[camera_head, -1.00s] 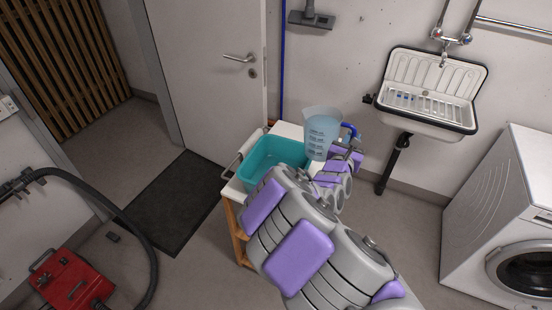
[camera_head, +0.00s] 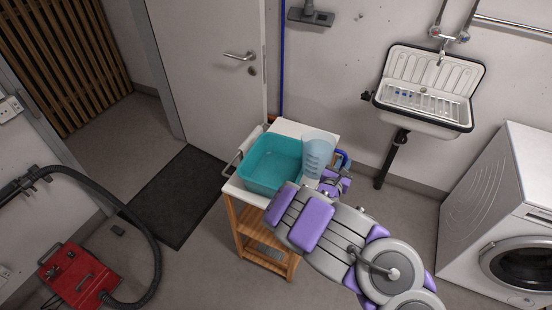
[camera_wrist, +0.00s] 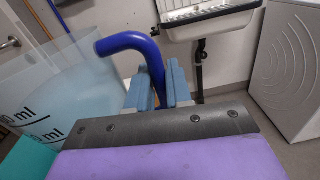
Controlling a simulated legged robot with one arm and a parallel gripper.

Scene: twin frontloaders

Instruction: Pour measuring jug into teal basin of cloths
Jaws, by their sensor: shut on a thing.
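The measuring jug (camera_head: 317,156) is clear and bluish with dark scale marks and a blue handle. In the head view it stands nearly upright at the right side of the teal basin (camera_head: 262,182), close to its rim. The basin sits on a white-topped wooden trolley; I cannot make out cloths in it. My gripper (camera_wrist: 160,92) is shut on the jug's blue handle (camera_wrist: 124,42) in the wrist view, with the jug's wall (camera_wrist: 60,85) to its left. In the head view my arm partly hides the gripper.
The trolley (camera_head: 291,127) has a rail on its left. A wall sink (camera_head: 425,90) is behind right, a washing machine (camera_head: 505,215) at right. A red machine (camera_head: 75,275) with a black hose lies left. A dark mat (camera_head: 175,195) lies before the door.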

